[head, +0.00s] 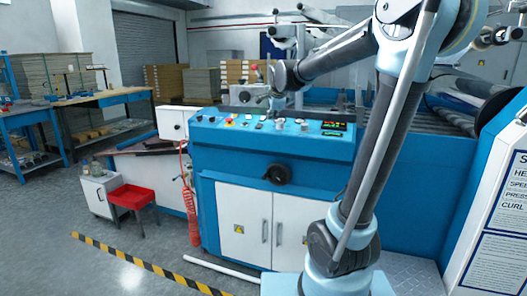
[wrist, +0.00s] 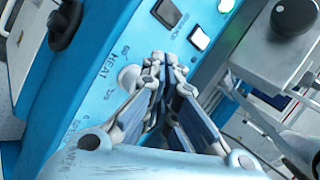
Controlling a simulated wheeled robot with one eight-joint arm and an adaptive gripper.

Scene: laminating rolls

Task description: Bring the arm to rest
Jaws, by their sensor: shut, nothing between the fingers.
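My arm reaches from the right across the head view, bent at the elbow, with its forearm pointing left and slightly down. My gripper (head: 272,103) is over the back of the blue control panel (head: 215,122), small and partly hard to make out there. In the wrist view my gripper (wrist: 166,62) is shut and empty, its fingertips close together. It sits in front of a pale round knob (wrist: 130,77) beside the printed word HEAT. The fingers partly overlap the knob in the picture; I cannot tell whether they touch it.
A grey box (wrist: 285,45) stands behind the panel.

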